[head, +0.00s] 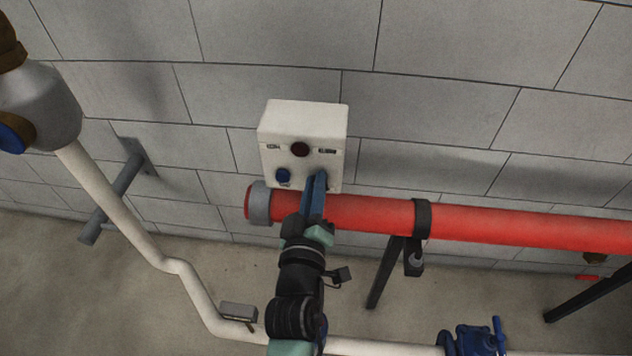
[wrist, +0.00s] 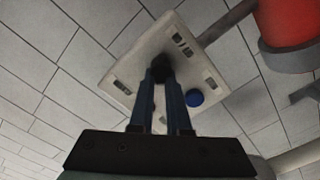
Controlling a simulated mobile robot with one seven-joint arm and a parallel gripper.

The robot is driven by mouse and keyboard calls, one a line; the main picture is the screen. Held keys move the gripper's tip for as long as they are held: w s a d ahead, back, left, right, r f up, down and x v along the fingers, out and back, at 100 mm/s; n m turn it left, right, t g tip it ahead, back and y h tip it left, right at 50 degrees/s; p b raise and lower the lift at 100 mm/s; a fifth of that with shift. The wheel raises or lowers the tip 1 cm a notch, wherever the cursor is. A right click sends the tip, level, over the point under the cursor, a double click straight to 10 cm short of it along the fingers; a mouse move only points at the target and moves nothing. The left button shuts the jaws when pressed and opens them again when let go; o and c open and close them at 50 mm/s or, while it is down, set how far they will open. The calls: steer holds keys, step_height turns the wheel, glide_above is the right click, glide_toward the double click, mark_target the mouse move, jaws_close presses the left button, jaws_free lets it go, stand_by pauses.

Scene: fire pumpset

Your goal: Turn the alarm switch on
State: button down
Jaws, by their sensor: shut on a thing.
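A white control box (head: 303,125) is mounted on the grey block wall. In the head view, its front carries a dark red round lamp (head: 300,149) and a blue round knob (head: 283,175) at the lower left. My gripper (head: 317,182) reaches the lower right of the box front, and its blue fingers cover that spot. In the wrist view, my gripper (wrist: 161,78) is shut on a dark knob, the alarm switch (wrist: 161,63), on the white panel (wrist: 125,70). The blue knob (wrist: 194,97) is just right of the fingers. The switch's setting cannot be read.
A thick red pipe (head: 520,226) runs just below and right of the box, close to my gripper, on dark supports (head: 385,272). A white pipe (head: 118,205) bends along the left and floor. A blue valve (head: 475,340) is at the bottom right. The wall above is clear.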

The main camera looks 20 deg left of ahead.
steer(key=shift+a+f+n, duration=0.1)
steer(key=shift+f+n, duration=0.05)
steer(key=shift+n, duration=1.45)
steer(key=c, duration=0.9)
jaws_free()
steer(key=shift+s, duration=0.1)
steer(key=shift+b+v, duration=1.1)
steer(key=shift+v, duration=5.35)
